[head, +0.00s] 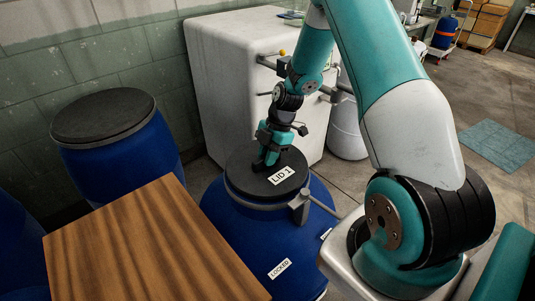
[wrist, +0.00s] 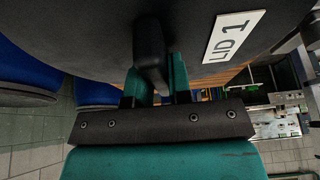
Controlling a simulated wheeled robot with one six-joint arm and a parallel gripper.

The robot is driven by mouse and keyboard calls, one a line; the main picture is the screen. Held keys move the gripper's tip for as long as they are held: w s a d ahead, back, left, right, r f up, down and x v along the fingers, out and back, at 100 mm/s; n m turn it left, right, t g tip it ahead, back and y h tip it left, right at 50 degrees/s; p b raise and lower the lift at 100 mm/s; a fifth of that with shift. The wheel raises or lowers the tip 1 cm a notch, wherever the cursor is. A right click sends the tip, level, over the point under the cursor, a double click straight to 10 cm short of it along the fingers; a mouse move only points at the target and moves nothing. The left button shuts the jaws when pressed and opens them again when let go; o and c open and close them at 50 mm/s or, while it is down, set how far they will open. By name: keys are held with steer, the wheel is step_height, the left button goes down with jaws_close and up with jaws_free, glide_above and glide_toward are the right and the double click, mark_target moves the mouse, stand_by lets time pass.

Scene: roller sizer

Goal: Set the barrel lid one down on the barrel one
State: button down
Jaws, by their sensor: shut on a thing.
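The dark round lid labelled LID 1 (head: 245,180) is level at the top of a blue barrel (head: 245,235). A grey ring with a clamp lever (head: 300,205) shows around the barrel's mouth. Whether the lid rests fully on the rim cannot be told. My gripper (head: 268,160) points down at the lid's middle. In the wrist view my gripper (wrist: 152,75) is shut on the lid's upright black handle (wrist: 150,45), and the lid (wrist: 75,25) fills the top of the picture. A LOCKED label (head: 280,268) is on the barrel's side.
Another blue barrel (head: 125,160) with a dark lid (head: 103,115) stands at the left. A wooden top (head: 150,245) lies close at the front left. A pale cabinet (head: 235,85) with pipes and a grey drum (head: 345,135) stand behind. Open floor is at the right.

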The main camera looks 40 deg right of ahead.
steer(key=shift+f+b, duration=0.65)
steer(key=c, duration=1)
jaws_free()
steer(key=shift+c, duration=0.2)
steer(key=shift+r, duration=0.15)
